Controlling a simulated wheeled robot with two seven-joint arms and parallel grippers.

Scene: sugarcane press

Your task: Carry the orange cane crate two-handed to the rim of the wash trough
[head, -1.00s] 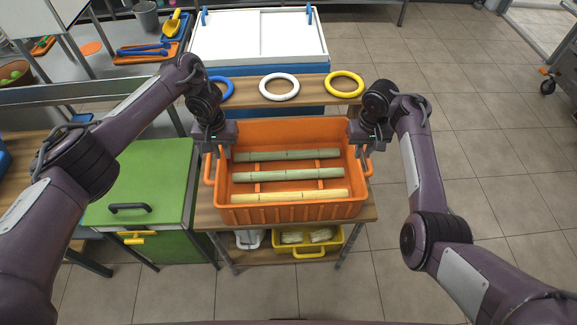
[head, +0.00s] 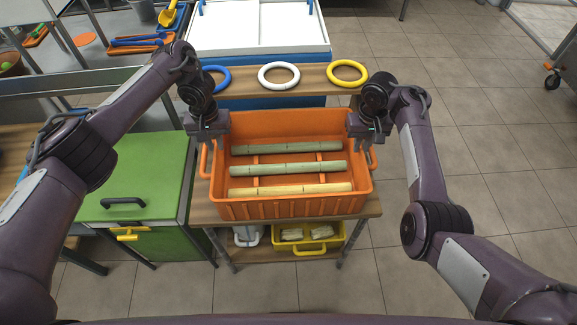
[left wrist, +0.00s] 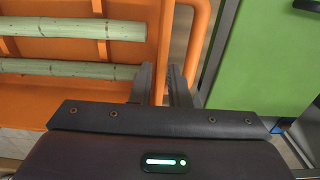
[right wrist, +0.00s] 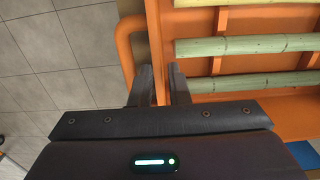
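The orange cane crate (head: 290,208) stands on a wooden-topped table, with three cane lengths lying across it: two green canes (head: 288,169) and one yellowish cane (head: 290,189). My left gripper (head: 208,144) is at the crate's left rim. In the left wrist view its fingers (left wrist: 161,72) are spread on either side of the orange side wall, with the side handle (left wrist: 199,35) just outside. My right gripper (head: 368,146) is at the right rim. Its fingers (right wrist: 160,73) also stand apart around the wall, beside the handle (right wrist: 124,45). Fingertip contact is not clear.
Blue (head: 214,79), white (head: 279,76) and yellow (head: 347,73) rings lie on a wooden shelf behind the crate. A white-topped blue unit (head: 262,38) stands beyond. A green cabinet (head: 140,180) is close on the left. Tiled floor (head: 480,140) is free on the right.

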